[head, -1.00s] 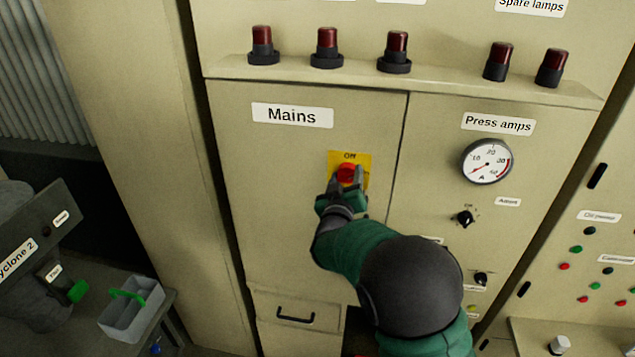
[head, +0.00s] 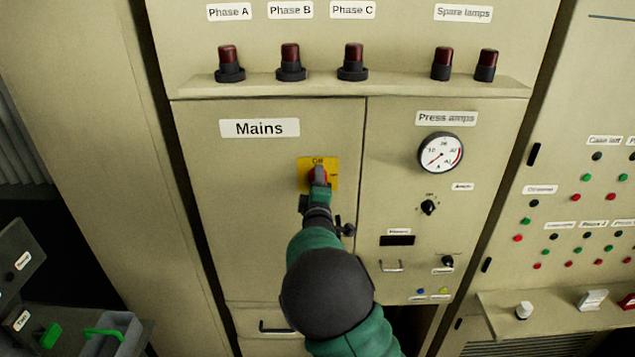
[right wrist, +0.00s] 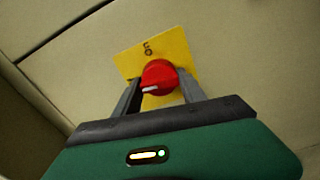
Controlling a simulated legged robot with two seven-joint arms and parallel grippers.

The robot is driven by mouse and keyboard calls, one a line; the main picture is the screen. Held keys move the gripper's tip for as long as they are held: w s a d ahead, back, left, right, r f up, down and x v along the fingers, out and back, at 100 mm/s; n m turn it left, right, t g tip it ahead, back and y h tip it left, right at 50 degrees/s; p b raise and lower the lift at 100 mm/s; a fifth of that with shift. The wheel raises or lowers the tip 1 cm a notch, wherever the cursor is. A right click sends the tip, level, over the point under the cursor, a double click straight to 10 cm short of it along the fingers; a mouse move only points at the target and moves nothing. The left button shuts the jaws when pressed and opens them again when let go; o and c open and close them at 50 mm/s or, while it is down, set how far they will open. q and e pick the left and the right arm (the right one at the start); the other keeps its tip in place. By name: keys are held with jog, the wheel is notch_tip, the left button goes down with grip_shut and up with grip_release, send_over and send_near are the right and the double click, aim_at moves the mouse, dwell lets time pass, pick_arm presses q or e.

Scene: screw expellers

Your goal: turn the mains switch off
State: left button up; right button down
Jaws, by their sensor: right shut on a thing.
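The knob's white mark points to the lower left in that view. My left gripper is not in view.
Dark red lamps (head: 290,62) stand on a ledge above the cabinet door. A press amps gauge (head: 440,152) and small knobs are on the panel to the right. A grey tray with a green handle (head: 103,332) is at lower left. The door around the switch is clear.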

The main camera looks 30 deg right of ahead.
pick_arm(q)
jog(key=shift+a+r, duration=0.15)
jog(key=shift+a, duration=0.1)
pick_arm(e)
jog(key=shift+a+f+n, duration=0.15)
jog(key=shift+a+n, duration=0.2)
jog(key=shift+n, duration=0.65)
jog(key=shift+f, duration=0.1)
jog(key=c, duration=0.9)
grip_release()
jog(key=shift+o, duration=1)
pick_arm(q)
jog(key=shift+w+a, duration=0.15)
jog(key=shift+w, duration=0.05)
pick_arm(e)
jog(key=shift+w, duration=0.15)
